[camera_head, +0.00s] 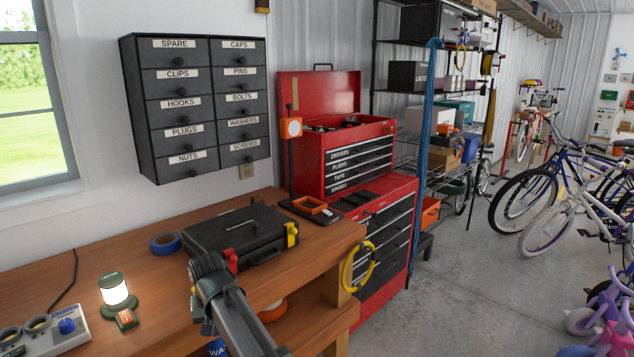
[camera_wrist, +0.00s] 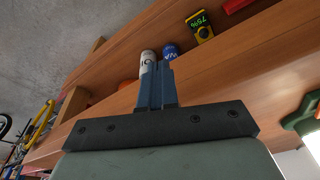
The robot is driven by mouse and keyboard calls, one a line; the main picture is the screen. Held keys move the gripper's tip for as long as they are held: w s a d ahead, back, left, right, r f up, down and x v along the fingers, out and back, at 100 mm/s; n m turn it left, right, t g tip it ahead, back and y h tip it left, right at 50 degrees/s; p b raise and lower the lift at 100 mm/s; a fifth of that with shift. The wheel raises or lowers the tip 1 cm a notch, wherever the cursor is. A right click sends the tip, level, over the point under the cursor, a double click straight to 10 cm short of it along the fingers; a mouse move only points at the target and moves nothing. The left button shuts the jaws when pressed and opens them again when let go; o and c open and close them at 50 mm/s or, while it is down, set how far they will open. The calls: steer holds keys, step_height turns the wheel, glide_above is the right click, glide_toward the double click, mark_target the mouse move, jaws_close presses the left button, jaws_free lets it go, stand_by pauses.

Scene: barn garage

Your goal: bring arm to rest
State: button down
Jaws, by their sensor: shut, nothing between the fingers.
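My arm (camera_head: 228,305) rises from the bottom of the head view, in front of the workbench's front edge. My gripper (camera_wrist: 157,70) shows in the wrist view as two blue fingers together, with nothing held between them. Its fingers point toward the workbench's front and the lower shelf. In the head view I cannot clearly make out the fingers.
The wooden workbench (camera_head: 60,268) carries a black case (camera_head: 238,232), a lit lantern (camera_head: 114,290) and blue tape (camera_head: 165,243). A yellow ring (camera_head: 358,267) hangs at its right end. A red tool chest (camera_head: 345,165) stands beyond. Concrete floor (camera_head: 455,285) is open to the right.

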steer(key=s+d+f+m+g+h, duration=0.1)
steer(key=s+d+f, duration=0.2)
steer(key=d+f, duration=0.7)
steer(key=s+d+f+g, duration=0.25)
steer(key=d+f, duration=0.55)
steer(key=f, duration=0.4)
steer(key=s+d+f+m+g+h, duration=0.1)
steer(key=s+d+f, duration=0.2)
steer(key=d+f, duration=0.75)
steer(key=s+d+f+g, duration=0.1)
steer(key=s+d+f, duration=0.3)
steer(key=s, duration=0.5)
steer(key=s+d+f+m+g, duration=0.1)
steer(key=s+d+f, duration=0.4)
steer(key=s, duration=0.5)
steer(key=s+d+f+m+g+y, duration=0.1)
steer(key=s+d+f+g, duration=0.1)
steer(key=s+d+f, duration=0.2)
steer(key=s+f, duration=0.3)
steer(key=s, duration=0.3)
steer(key=shift+d, duration=0.4)
steer(key=shift+f, duration=0.1)
